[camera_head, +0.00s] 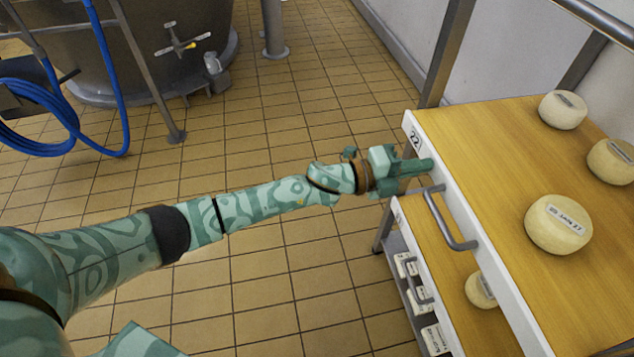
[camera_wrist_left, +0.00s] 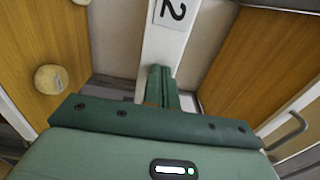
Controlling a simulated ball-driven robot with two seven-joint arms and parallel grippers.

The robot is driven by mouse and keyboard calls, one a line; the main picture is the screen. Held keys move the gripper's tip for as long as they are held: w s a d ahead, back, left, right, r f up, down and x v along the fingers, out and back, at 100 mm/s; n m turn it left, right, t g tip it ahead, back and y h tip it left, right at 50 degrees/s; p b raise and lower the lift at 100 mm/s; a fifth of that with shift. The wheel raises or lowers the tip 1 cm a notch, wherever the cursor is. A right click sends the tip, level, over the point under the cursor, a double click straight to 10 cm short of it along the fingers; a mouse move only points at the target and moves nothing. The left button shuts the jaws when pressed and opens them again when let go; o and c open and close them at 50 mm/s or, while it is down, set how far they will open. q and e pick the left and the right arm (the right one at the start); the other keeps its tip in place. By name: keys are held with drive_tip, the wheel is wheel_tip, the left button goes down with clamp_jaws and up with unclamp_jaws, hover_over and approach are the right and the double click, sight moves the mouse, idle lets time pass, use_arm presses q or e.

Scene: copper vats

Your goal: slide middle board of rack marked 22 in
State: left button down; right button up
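The rack marked 22 (camera_head: 414,136) stands at the right in the head view, its number on a white front edge. Its upper wooden board (camera_head: 480,140) has a grey handle (camera_head: 450,225) at its front. A lower board (camera_head: 428,245) shows partly beneath it and bears a cheese. Contact cannot be told. My right gripper is not in view.
Several pale cheeses, one of them labelled (camera_head: 558,223), sit on the upper board. A large vat (camera_head: 130,50) and a blue hose (camera_head: 110,70) are at the upper left. The tiled floor (camera_head: 260,260) between is clear.

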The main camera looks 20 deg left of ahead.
sight(439, 160)
use_arm(q)
drive_tip(key=x, duration=0.4)
drive_tip(key=shift+f+b, duration=0.1)
drive_tip(key=shift+b, duration=0.25)
drive_tip(key=shift+w+d, duration=0.1)
drive_tip(key=shift+d, duration=0.05)
drive_tip(key=shift+r, duration=0.35)
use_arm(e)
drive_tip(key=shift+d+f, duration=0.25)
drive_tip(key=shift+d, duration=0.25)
use_arm(q)
drive_tip(key=shift+d, duration=0.1)
drive_tip(key=shift+w, duration=0.1)
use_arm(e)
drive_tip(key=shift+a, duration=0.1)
